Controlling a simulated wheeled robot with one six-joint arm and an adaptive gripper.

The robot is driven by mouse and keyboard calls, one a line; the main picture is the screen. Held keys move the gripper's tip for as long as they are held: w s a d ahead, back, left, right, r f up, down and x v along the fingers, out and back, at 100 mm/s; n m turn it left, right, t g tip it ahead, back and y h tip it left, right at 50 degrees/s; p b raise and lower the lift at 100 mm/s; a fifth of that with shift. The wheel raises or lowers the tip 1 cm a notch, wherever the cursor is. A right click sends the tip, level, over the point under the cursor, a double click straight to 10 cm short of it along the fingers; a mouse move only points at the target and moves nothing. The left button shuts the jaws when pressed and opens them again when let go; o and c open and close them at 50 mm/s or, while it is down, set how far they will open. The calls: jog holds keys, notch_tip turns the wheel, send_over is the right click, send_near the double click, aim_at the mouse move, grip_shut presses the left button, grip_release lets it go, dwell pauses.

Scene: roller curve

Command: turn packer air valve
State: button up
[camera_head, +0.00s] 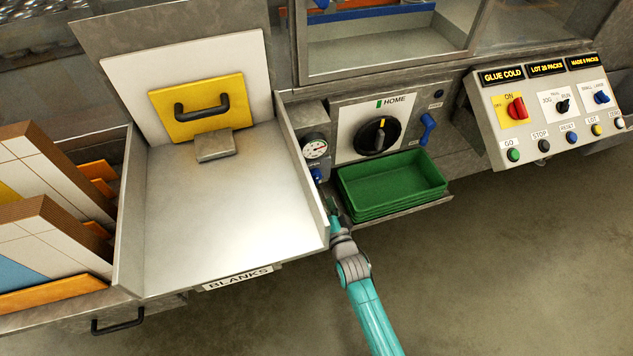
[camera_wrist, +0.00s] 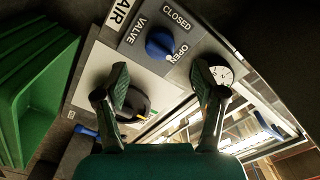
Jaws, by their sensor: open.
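The air valve is a blue round knob (camera_wrist: 160,43) on a grey plate lettered AIR VALVE, CLOSED and OPEN in the wrist view. A small pale mark on the knob's edge lies toward the word OPEN. In the head view the blue knob (camera_head: 317,174) is small, below the gauge and partly hidden by the blanks tray's side wall. My gripper (camera_wrist: 162,76) is open and empty, its two fingers apart, with the knob beyond and between the fingertips. No contact shows. In the head view my gripper (camera_head: 334,206) is just below the valve, beside the green trays.
A pressure gauge (camera_head: 315,147) sits above the valve. Stacked green trays (camera_head: 392,186) stand close on the right. The metal blanks tray (camera_head: 220,215) walls off the left. A black HOME dial (camera_head: 377,136) and a blue lever (camera_head: 428,128) are farther right. Open floor lies in front.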

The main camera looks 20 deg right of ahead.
aim_at(316, 182)
jog(key=w, duration=0.7)
jog(key=shift+w, duration=0.1)
jog(key=c, duration=1.1)
jog(key=shift+c, duration=0.2)
